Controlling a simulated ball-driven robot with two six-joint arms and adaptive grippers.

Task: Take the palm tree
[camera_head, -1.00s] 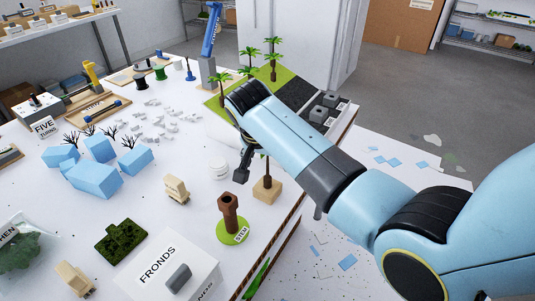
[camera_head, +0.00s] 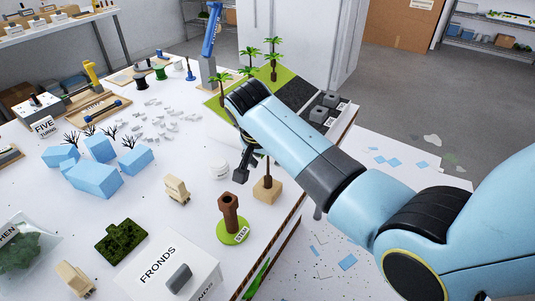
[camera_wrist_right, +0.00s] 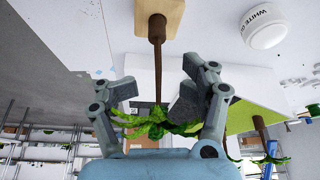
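A palm tree with a brown trunk stands upright in a wooden block (camera_head: 267,190). Its crown is hidden behind my right arm in the head view. In the right wrist view, the palm tree's trunk (camera_wrist_right: 158,62) and green fronds (camera_wrist_right: 158,124) show upside down. My right gripper (camera_wrist_right: 166,82) is open, with one finger on each side of the trunk and fronds. Neither finger clearly touches the trunk. In the head view only part of my right gripper (camera_head: 242,165) shows, beside the trunk. My left gripper is not in view.
A white pot (camera_head: 219,170) stands close left of the block. A brown stem on a green disc (camera_head: 230,215) stands in front. Several palms stand on a green board (camera_head: 290,78) behind my arm. A FRONDS box (camera_head: 150,275) is at the front. The table edge is near, right.

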